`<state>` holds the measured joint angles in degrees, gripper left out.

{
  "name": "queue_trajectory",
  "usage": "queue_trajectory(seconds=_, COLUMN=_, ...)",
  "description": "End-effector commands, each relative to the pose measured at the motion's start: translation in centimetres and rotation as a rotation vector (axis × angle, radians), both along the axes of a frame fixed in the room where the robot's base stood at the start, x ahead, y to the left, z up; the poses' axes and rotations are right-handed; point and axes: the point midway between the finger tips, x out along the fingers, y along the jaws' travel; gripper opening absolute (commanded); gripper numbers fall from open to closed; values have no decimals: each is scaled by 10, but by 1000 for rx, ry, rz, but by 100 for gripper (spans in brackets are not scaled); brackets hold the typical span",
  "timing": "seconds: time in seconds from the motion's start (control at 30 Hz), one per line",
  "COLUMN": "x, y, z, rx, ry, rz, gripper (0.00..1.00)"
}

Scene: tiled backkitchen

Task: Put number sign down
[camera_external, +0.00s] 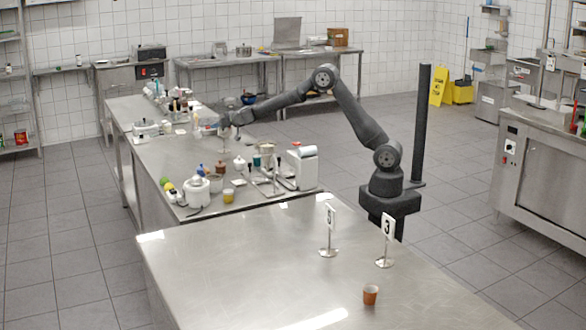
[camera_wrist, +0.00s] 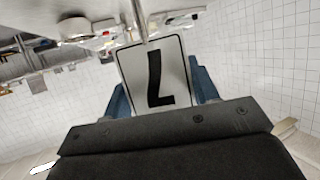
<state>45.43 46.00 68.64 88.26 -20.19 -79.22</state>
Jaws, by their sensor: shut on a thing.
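My gripper (camera_external: 224,130) is shut on a number sign, over the far long steel counter (camera_external: 165,158). In the wrist view the sign's white plate (camera_wrist: 157,78) sits between the blue fingers of my gripper (camera_wrist: 161,92). Its black digit looks like a 7 seen upside down, and its metal stem runs to the top of that picture. In the external view the sign is small and partly hidden by the gripper; I cannot tell whether its base touches the counter. Two other number signs stand upright on the near steel table: one (camera_external: 330,217) and another (camera_external: 388,226).
Several bottles and jars crowd the counter's far end.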

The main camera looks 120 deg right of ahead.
Motion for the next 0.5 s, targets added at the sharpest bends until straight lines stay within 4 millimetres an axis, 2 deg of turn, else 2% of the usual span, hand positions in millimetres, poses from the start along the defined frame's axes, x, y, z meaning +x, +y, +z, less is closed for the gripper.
queue_trajectory(seconds=0.17, x=0, y=0, z=-18, rx=1, ry=1, rz=0, gripper=15)
queue_trajectory(seconds=0.5, x=0, y=0, z=-20, rx=0, ry=0, rz=1, gripper=15)
